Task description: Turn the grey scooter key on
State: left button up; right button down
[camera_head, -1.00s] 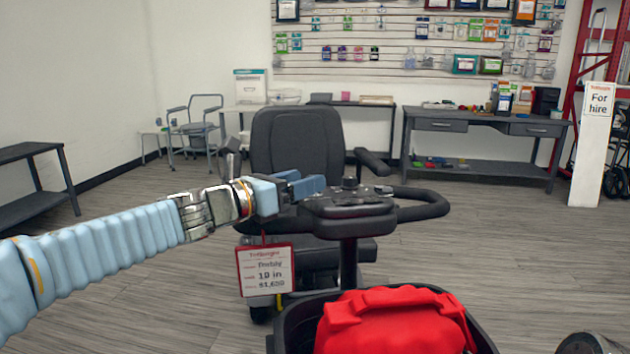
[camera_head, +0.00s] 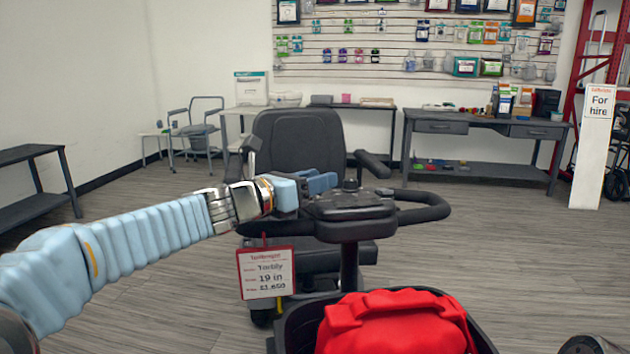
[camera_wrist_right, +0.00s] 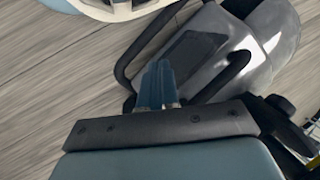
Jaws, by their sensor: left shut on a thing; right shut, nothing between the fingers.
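The grey scooter (camera_head: 300,138) stands facing me, with a dark seat, a control console (camera_head: 348,206) and a loop handlebar (camera_head: 432,208). My left gripper (camera_head: 326,182) reaches in from the left, its blue fingers shut at the console's left rear edge. The key itself is hidden at the fingertips; how far it is turned cannot be seen. My right gripper (camera_wrist_right: 158,84) is shut and empty in the right wrist view, above a dark and silver scooter part (camera_wrist_right: 205,50).
A red bag (camera_head: 395,320) fills the black front basket (camera_head: 292,325). A price tag (camera_head: 266,272) hangs below my left gripper. Benches (camera_head: 490,125) line the back wall, a low shelf (camera_head: 35,178) stands left, and a For hire post (camera_head: 593,150) right.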

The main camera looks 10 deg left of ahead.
pick_arm(q)
jog(key=m+g+h, duration=0.2)
jog(key=shift+w+a+f+h, duration=0.1)
jog(key=shift+f+h, duration=0.05)
jog(key=shift+h, duration=0.15)
jog(key=m+g+h+b, duration=0.1)
jog(key=m+g+h, duration=0.1)
jog(key=g, duration=0.1)
jog(key=shift+m+h, duration=0.3)
jog(key=shift+h, duration=0.1)
jog(key=m+g+h, duration=0.1)
jog(key=g, duration=0.1)
jog(key=m+g, duration=0.1)
jog(key=g, duration=0.1)
jog(key=shift+m+h, duration=0.3)
jog(key=shift+h, duration=0.1)
jog(key=m+g+p, duration=0.1)
jog(key=m+g, duration=0.1)
jog(key=g, duration=0.2)
jog(key=shift+h+p, duration=0.3)
jog(key=shift+h, duration=0.1)
jog(key=shift+m+g+p, duration=0.7)
jog(key=shift+m+g, duration=0.5)
jog(key=shift+g, duration=0.8)
